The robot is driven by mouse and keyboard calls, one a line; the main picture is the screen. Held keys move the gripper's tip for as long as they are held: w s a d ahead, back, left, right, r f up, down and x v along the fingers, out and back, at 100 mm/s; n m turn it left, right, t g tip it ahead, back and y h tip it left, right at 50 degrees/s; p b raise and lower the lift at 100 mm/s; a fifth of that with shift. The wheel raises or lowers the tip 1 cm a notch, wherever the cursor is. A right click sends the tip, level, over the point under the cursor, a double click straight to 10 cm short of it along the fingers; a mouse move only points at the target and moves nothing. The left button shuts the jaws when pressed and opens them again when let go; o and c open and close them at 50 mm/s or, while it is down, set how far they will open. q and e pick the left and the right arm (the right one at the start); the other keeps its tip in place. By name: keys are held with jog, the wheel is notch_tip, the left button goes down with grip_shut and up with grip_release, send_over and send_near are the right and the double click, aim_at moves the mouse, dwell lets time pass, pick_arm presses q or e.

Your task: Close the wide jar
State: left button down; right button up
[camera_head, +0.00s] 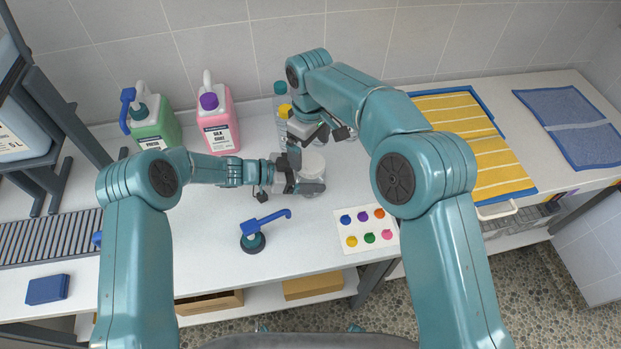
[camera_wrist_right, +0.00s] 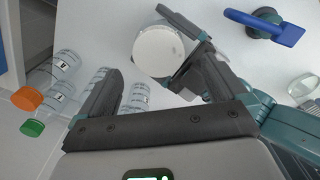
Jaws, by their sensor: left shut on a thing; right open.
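The wide jar (camera_head: 313,163) stands on the white counter, clear-walled with a round white top. In the right wrist view the jar's white top (camera_wrist_right: 158,50) faces up; I cannot tell whether this is a seated lid. My left gripper (camera_head: 303,177) is shut around the jar's side, and its dark fingers also show beside the jar in the right wrist view. My right gripper (camera_head: 318,136) is open and empty, behind the jar in the head view. No separate lid shows clearly.
A green jug (camera_head: 155,125), a pink jug (camera_head: 219,128) and clear bottles (camera_wrist_right: 62,90) stand near the wall. A blue-handled pump (camera_head: 254,238) and a dotted card (camera_head: 366,230) lie in front. A yellow striped towel (camera_head: 470,140) is at right. Free counter lies left of the pump.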

aim_at(310, 162)
jog(key=shift+c, duration=0.3)
notch_tip(310, 162, up, 3)
jog(key=n, duration=0.5)
jog(key=shift+r, duration=0.2)
jog(key=shift+w, duration=0.1)
jog(key=shift+d+f, duration=0.1)
jog(key=shift+f, duration=3.95)
jog(key=c, duration=1.1)
jog(key=m, duration=0.3)
